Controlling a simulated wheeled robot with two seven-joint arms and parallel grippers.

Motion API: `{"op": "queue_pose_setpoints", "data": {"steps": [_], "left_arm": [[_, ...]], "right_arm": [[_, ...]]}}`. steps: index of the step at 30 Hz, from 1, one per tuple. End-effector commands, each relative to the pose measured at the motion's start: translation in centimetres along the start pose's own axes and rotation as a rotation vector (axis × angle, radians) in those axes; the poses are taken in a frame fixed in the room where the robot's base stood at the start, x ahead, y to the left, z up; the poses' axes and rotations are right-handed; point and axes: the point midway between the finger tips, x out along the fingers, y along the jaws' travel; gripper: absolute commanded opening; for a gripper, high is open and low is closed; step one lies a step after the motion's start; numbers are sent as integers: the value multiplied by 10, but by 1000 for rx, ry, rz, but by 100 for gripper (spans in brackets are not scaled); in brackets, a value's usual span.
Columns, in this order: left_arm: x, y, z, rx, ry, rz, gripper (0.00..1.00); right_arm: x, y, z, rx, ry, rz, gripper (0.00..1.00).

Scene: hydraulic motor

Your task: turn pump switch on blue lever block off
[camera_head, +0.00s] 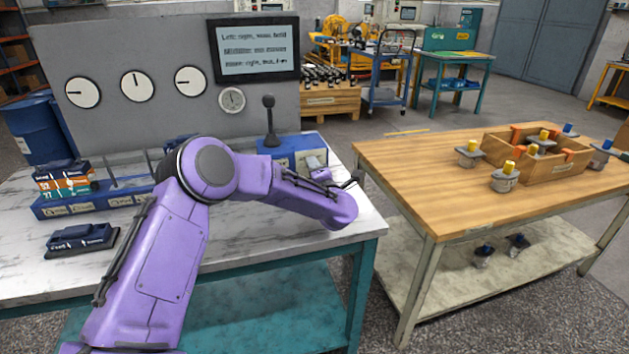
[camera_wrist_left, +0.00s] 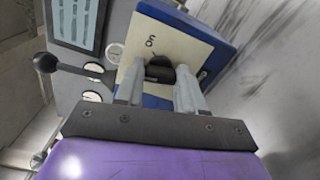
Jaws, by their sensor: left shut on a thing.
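The blue lever block (camera_head: 280,152) stands at the right end of the marble-topped bench. Its black lever (camera_head: 269,122) with a ball top points upward. In the left wrist view the blue block (camera_wrist_left: 222,45) has a cream plate (camera_wrist_left: 135,48) with a dark mark on it. A black switch knob (camera_wrist_left: 160,68) sits on this plate, between the two grey fingers of my left gripper (camera_wrist_left: 160,76), which are closed on it. The lever's ball (camera_wrist_left: 46,62) shows to the left of the fingers. In the head view my purple left arm hides much of the gripper. My right gripper is not in view.
A grey panel (camera_head: 130,125) with white dials and a text screen (camera_head: 254,48) rises behind the bench. A long blue base (camera_head: 120,200) and dark blocks (camera_head: 82,238) lie on the left. A wooden table (camera_head: 420,190) with a parts box (camera_head: 545,165) stands to the right.

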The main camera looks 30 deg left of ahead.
Motion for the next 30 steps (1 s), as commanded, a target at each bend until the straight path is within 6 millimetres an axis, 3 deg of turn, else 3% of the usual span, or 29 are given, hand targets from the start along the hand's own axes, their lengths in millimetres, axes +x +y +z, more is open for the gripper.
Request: {"op": "queue_pose_setpoints", "data": {"steps": [3, 15, 30], "left_arm": [[-1, -10, -3, -108, 1, -5, 8], [-1, -8, -2, -426, 2, -6, 8], [-1, -5, -1, -581, 4, -7, 8]], "right_arm": [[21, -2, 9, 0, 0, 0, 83], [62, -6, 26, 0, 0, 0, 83], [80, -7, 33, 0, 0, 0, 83]]}}
